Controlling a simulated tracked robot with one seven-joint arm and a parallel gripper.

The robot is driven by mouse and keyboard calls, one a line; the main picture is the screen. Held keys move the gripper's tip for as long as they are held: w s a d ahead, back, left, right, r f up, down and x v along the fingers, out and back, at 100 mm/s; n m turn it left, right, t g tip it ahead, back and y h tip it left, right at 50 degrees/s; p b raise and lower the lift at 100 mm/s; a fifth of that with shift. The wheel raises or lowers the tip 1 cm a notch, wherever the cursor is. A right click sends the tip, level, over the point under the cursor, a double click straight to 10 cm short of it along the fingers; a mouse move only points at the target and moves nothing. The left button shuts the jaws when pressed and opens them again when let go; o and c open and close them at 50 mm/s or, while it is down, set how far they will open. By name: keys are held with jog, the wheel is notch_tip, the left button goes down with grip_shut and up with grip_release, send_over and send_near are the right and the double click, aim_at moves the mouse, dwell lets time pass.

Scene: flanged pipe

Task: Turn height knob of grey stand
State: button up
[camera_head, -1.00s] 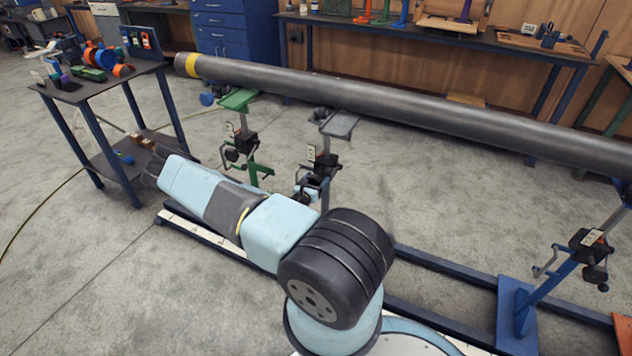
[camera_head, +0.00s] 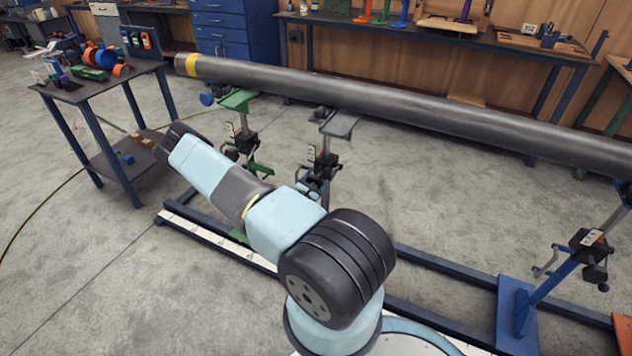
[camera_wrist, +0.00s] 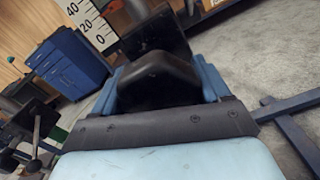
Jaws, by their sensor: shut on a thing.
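The grey stand (camera_head: 340,124) stands under the long dark pipe, in the middle of the head view. Its black clamp block and scale plate (camera_head: 311,153) show below the grey top. My gripper (camera_head: 318,188) is at this stand, low beside the block, and is partly hidden behind my arm. In the wrist view my gripper (camera_wrist: 160,88) has its blue fingers on both sides of a black knob (camera_wrist: 158,68) and is shut on it. A white scale plate (camera_wrist: 92,22) rises just beyond, at the upper left. The knob's far side is hidden.
The long pipe (camera_head: 400,103) runs across above the stands. The green stand (camera_head: 240,100) is close on the left, and a blue stand (camera_head: 560,280) is at the right. A side table (camera_head: 75,92) stands at the left. Blue base rails (camera_head: 440,262) lie on the floor.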

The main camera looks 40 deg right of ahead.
jog(key=shift+f, duration=0.1)
jog(key=o, duration=1)
jog(key=v, duration=1.4)
jog(key=shift+w, duration=0.1)
jog(key=s+a+r+m+g+y, duration=0.1)
jog(key=a+r+m+g+y, duration=0.25)
jog(key=r, duration=0.65)
jog(key=s+a+r+m+g, duration=0.15)
jog(key=r+m+g, duration=0.35)
jog(key=r, duration=0.5)
jog(key=a+r+m+g+y, duration=0.1)
jog(key=a+r+m+g, duration=0.15)
jog(key=r+m, duration=0.55)
jog(key=s+a+r+t+y, duration=0.3)
jog(key=s+a+r, duration=0.3)
jog(key=r, duration=0.3)
jog(key=s+a+r+m+t+y, duration=0.1)
jog(key=s+a+r+t+y, duration=0.2)
jog(key=r, duration=0.7)
jog(key=s+a+r+m+t+y, duration=0.1)
jog(key=s+a+r+t+y, duration=0.2)
jog(key=s+a+r+y, duration=0.3)
jog(key=s+a+r, duration=0.3)
jog(key=s+a, duration=0.1)
jog(key=shift+r+t, duration=0.3)
